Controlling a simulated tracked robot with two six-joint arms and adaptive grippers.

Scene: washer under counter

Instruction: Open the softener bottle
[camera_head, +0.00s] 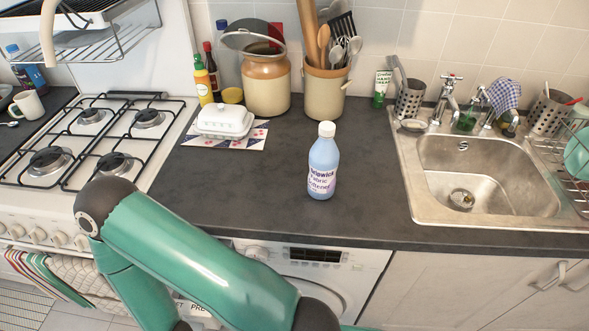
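The softener bottle (323,168) stands upright on the dark worktop, a little right of the middle of the view. It is light blue with a white and purple label facing me. Its white cap (327,129) is on top. Nothing touches the bottle. A green arm of mine crosses the lower left of the view, bent in front of the worktop edge. Neither of my grippers shows in the view.
The worktop (250,190) around the bottle is clear. A utensil crock (325,92), a lidded jar (267,85) and a white butter dish (225,121) stand behind. The sink (485,178) is right, the gas hob (95,140) left, the washer (320,270) below.

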